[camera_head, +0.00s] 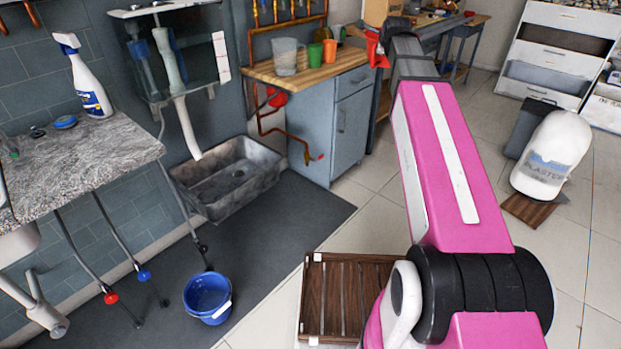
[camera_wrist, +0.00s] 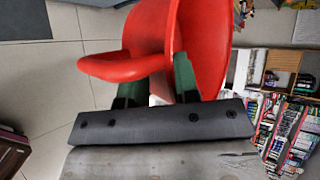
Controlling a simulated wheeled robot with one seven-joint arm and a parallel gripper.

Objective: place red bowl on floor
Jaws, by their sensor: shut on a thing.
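My gripper (camera_wrist: 158,82) is shut on the red bowl (camera_wrist: 205,45) in the wrist view. The bowl is tilted, with its curved inside and a thick red edge showing, and its far part is cut off by the top of the picture. In the head view a small part of the red bowl (camera_head: 374,48) shows at the far end of my pink arm, near the wooden counter; the gripper there is mostly hidden. The pale tiled floor (camera_head: 375,225) lies below, and tiles also show in the wrist view (camera_wrist: 45,80).
A wooden slatted rack (camera_head: 330,298) lies on the floor beside my arm. A blue bucket (camera_head: 207,297) stands on the dark mat (camera_head: 270,235). The counter (camera_head: 310,72) holds several cups. A white sack (camera_head: 552,155) stands at right. Floor tiles between are clear.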

